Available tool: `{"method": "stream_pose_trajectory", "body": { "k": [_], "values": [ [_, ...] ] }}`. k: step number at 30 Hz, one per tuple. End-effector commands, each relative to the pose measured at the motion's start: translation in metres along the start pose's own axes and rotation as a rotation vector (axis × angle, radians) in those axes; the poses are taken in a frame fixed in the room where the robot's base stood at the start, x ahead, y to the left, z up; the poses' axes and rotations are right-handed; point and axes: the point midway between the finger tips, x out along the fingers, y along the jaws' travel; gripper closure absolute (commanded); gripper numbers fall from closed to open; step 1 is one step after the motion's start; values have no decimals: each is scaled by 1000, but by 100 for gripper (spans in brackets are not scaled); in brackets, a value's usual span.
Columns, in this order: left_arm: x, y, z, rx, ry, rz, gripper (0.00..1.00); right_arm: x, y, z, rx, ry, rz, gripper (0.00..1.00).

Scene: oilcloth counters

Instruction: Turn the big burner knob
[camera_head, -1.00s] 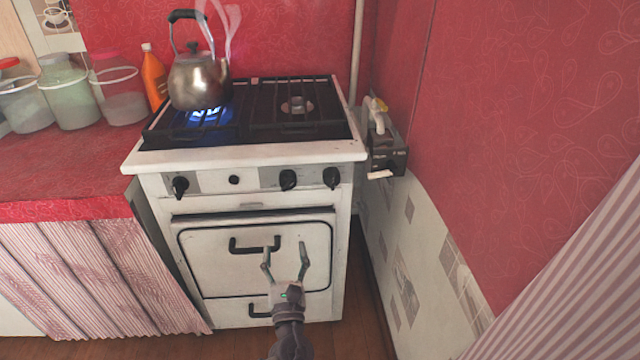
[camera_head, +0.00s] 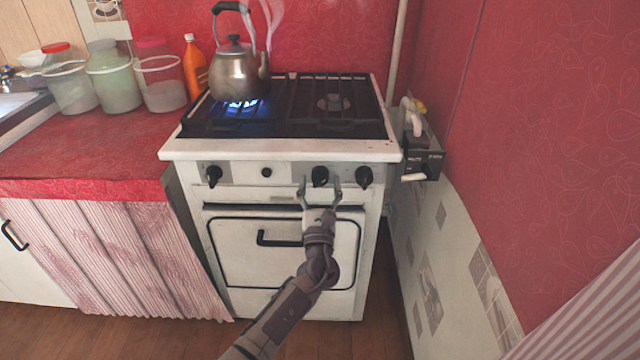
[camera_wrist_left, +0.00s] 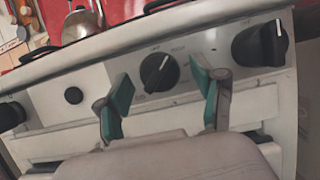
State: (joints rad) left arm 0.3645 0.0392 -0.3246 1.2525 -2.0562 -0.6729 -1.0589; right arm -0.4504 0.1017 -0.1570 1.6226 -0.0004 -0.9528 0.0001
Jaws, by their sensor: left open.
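The stove front carries a row of black knobs. One black knob (camera_head: 320,176) sits right of the middle, and my left gripper (camera_head: 320,187) is in front of it with its fingers to either side. In the left wrist view that knob (camera_wrist_left: 159,72) shows between and beyond the two open green-padded fingers (camera_wrist_left: 160,104), with a white pointer line on its face. Another black knob (camera_head: 364,177) is to its right, and it looks large in the wrist view (camera_wrist_left: 262,44). A further knob (camera_head: 214,175) is at the far left, and a small round button (camera_head: 266,172) lies between. My right gripper is out of view.
A steel kettle (camera_head: 238,72) steams on a lit blue burner. The oven door handle (camera_head: 278,238) is below the gripper. Jars and an orange bottle (camera_head: 194,68) stand on the red counter (camera_head: 90,160).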

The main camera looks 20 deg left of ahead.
Motion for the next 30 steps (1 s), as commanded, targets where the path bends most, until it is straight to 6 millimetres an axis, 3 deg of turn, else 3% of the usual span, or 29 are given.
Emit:
{"method": "stream_pose_trajectory", "body": {
  "k": [10, 21, 28, 30],
  "values": [
    [4, 0, 0, 0, 1, 0, 32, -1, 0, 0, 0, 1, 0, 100],
    [4, 0, 0, 0, 1, 0, 92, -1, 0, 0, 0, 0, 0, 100],
    [4, 0, -1, -14, 0, 6, 92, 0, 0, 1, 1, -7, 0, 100],
    [4, -1, -1, -28, 0, 11, 92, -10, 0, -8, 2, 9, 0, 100]
  ]
}}
